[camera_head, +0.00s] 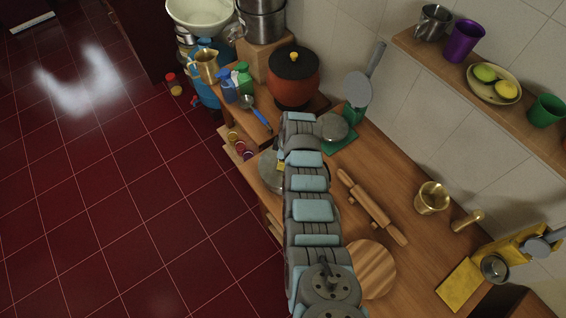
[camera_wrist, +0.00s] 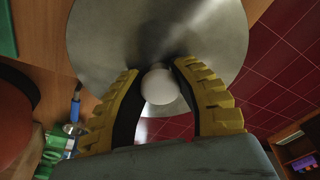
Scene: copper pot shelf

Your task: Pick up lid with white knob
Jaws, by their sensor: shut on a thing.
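The lid (camera_wrist: 215,30) is a round, shiny metal disc in the wrist view. Its white knob (camera_wrist: 159,87) sits between the yellow-padded fingers of my gripper (camera_wrist: 160,85). The fingers are shut on the knob, one on each side. In the head view the lid (camera_head: 270,172) shows partly at the left of my arm, by the counter's left edge. My arm hides the rest of it, and my gripper is mostly hidden there too. I cannot tell whether the lid touches the counter.
A red-orange pot with a black lid (camera_head: 293,78) stands at the back of the counter. A rolling pin (camera_head: 372,207), a round striped board (camera_head: 371,270) and a brass mortar (camera_head: 431,198) lie right of my arm. Spray bottles (camera_head: 243,80) stand at the back left. Open red floor lies left.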

